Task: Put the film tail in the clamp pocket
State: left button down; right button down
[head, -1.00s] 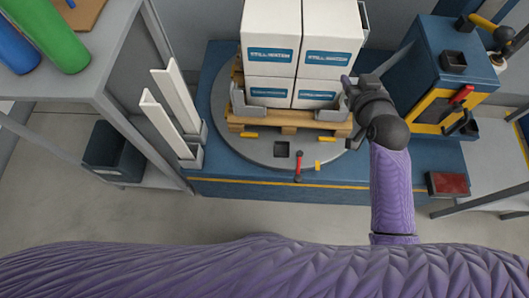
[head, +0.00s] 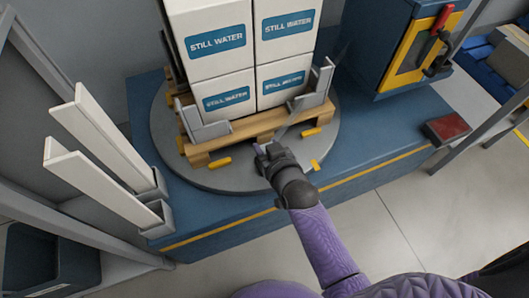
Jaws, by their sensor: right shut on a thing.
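My right gripper (head: 262,150) is shut at the front of the round grey turntable (head: 175,150), and its arm comes up from the bottom. A thin grey, see-through strip of film (head: 287,126) runs from the gripper up and to the right, past the front right corner of the pallet load. The film's tail end is in the jaws, though the gripper hides the grip itself. The clamp pocket and its red lever do not show now; my gripper and forearm cover that part of the turntable. My left gripper is not in view.
White cartons marked STILL WATER (head: 224,92) stand on a wooden pallet (head: 240,132) with grey corner brackets. Yellow handles (head: 221,163) lie near the pallet. White corner posts (head: 100,140) stand at left. A blue cabinet with a red lever (head: 390,50) stands at the right.

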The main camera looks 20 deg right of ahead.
jog(key=shift+f, duration=0.45)
jog(key=shift+c, duration=1.3)
grip_release()
pick_arm(q)
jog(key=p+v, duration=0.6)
jog(key=p, duration=0.1)
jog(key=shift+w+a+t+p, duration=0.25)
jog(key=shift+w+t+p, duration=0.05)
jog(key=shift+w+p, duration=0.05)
pick_arm(e)
jog(key=v, duration=1.2)
jog(key=shift+r, duration=0.2)
jog(key=shift+f, duration=0.1)
